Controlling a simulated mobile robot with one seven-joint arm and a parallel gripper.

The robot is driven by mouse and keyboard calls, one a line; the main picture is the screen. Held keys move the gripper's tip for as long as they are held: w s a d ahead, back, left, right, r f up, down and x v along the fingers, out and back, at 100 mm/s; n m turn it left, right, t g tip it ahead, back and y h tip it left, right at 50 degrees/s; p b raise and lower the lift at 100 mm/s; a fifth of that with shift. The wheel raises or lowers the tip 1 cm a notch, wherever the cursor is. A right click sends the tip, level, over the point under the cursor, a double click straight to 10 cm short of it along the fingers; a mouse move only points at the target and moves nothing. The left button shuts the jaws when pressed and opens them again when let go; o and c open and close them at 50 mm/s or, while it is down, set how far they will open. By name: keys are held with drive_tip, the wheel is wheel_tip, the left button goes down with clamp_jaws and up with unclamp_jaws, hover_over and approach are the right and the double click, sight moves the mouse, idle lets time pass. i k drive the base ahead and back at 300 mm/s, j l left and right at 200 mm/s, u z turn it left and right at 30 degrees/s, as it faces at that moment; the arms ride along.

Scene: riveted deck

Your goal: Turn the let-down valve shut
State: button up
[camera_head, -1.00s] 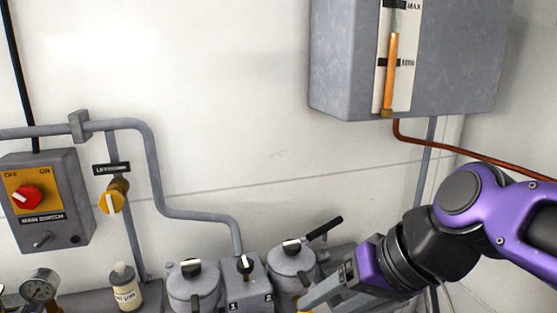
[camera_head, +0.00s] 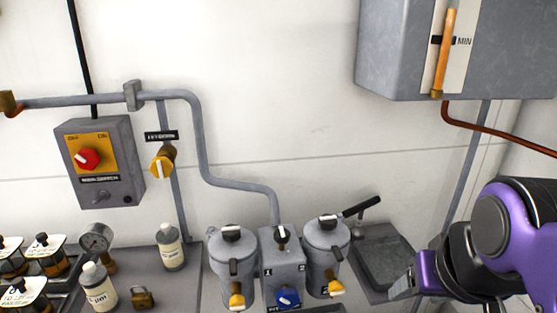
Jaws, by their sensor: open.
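A yellow knob (camera_head: 162,164) sits on the vertical grey pipe on the back wall, right of the main switch box. A small black label plate (camera_head: 161,136) is above it; its lettering is too blurred to read now, so I cannot be sure this is the let-down valve. The knob's pale ridge looks roughly upright. My gripper (camera_head: 398,289) is low at the right, far from this knob and right of the right-hand canister. It is open, with its fingers small and partly hidden by the purple and black wrist. Nothing shows between them.
The main switch box (camera_head: 100,160) has a red knob. Two grey canisters (camera_head: 232,266) (camera_head: 326,250) with yellow taps flank a selector block with a blue knob (camera_head: 288,297). Bottles (camera_head: 171,247), a gauge (camera_head: 96,238), a padlock (camera_head: 143,297) and a tray (camera_head: 384,258) stand around. A grey tank (camera_head: 400,45) hangs upper right.

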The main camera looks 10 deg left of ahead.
sight(161, 168)
drive_tip(key=j+u, duration=0.35)
drive_tip(key=k+j+u, duration=0.1)
drive_tip(key=u, duration=0.3)
drive_tip(key=j+u, duration=0.35)
drive_tip(key=i+l, duration=0.05)
drive_tip(key=l, duration=0.05)
